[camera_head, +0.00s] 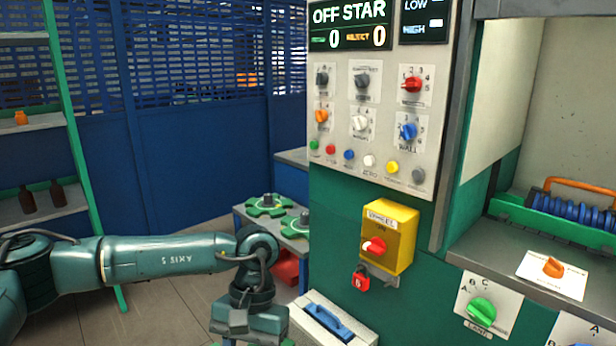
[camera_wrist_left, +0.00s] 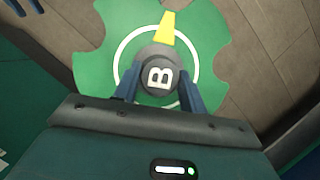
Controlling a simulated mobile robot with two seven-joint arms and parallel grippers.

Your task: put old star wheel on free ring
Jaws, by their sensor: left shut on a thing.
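A green star wheel (camera_wrist_left: 225,50) with notched edges fills much of the left wrist view. It has a white circle, a yellow mark and a dark grey hub (camera_wrist_left: 158,74) lettered B. My left gripper (camera_wrist_left: 158,92) is shut on this hub, one blue finger on each side, with floor visible beyond the wheel. In the head view my left wrist hangs low at the bottom edge; its fingers and the held wheel are out of sight. Two other green star-shaped wheels (camera_head: 268,205) (camera_head: 298,225) lie on a small grey stand. I cannot make out a free ring. My right gripper is not in view.
The green and grey machine (camera_head: 336,150) with knobs stands close right of my left arm. A yellow switch box (camera_head: 392,236) and red padlock (camera_head: 361,278) stick out from it. A white case with a blue handle (camera_head: 328,318) sits below. Shelves (camera_head: 38,125) stand at left.

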